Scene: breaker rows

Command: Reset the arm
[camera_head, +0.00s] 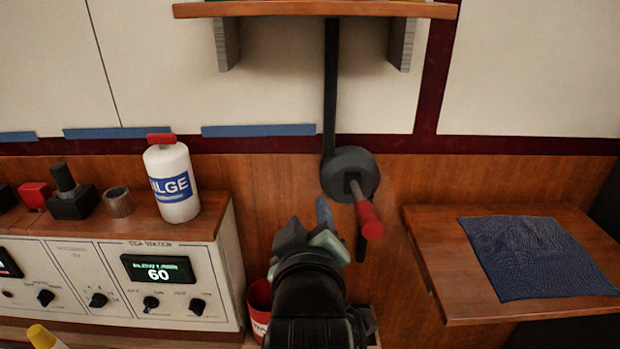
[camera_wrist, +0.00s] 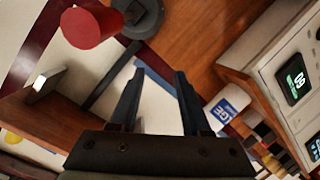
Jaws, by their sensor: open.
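My gripper (camera_head: 318,228) is in the lower middle of the head view, pointing up toward the wooden wall. In the wrist view its two dark fingers (camera_wrist: 160,80) stand apart with nothing between them. A round dark wall crank (camera_head: 345,165) with a red handle (camera_head: 368,222) is just right of and above my gripper in the head view. The red handle also shows at the top left of the wrist view (camera_wrist: 88,27), apart from the fingers. My arm hides part of the wall below the crank.
A white BILGE bottle (camera_head: 172,185) with a red cap stands on the control console (camera_head: 120,285) at left. A red bucket (camera_head: 259,300) is partly hidden beside my arm. A wooden shelf (camera_head: 430,262) with a blue cloth (camera_head: 535,255) is at right. Another shelf (camera_head: 310,9) is above.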

